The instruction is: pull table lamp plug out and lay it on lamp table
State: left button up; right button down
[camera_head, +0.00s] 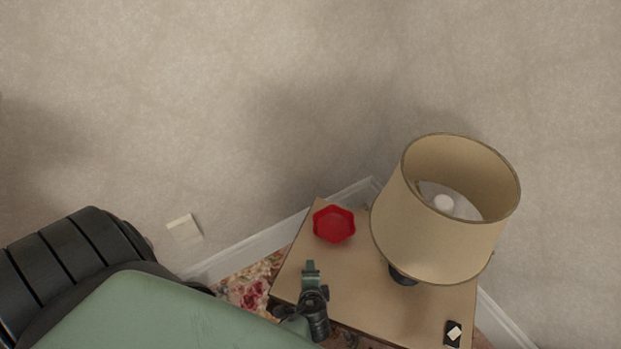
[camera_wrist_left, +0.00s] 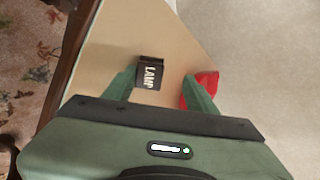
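The lamp plug (camera_wrist_left: 149,75), a small black block marked LAMP, is between the spread fingers of my left gripper (camera_wrist_left: 160,78) in the left wrist view. It is nearer the left finger, with a clear gap to the right finger. It appears to rest on the tan lamp table (camera_wrist_left: 112,52), though contact is hard to judge. In the head view my left gripper (camera_head: 300,290) is low over the left front part of the lamp table (camera_head: 370,318); the plug is hard to pick out there. The table lamp (camera_head: 430,235) with its beige shade stands upright on the table. My right gripper is not in view.
A red dish (camera_head: 333,224) sits at the table's back left, beyond my left gripper. A small black item with a white patch (camera_head: 454,333) lies at the front right. A pale wall plate (camera_head: 184,228) is on the wall at left. Patterned carpet (camera_head: 250,288) borders the table.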

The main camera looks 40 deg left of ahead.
pick_arm(q)
jog(key=p+v, duration=0.1)
jog(key=v, duration=0.7)
dwell(0.7)
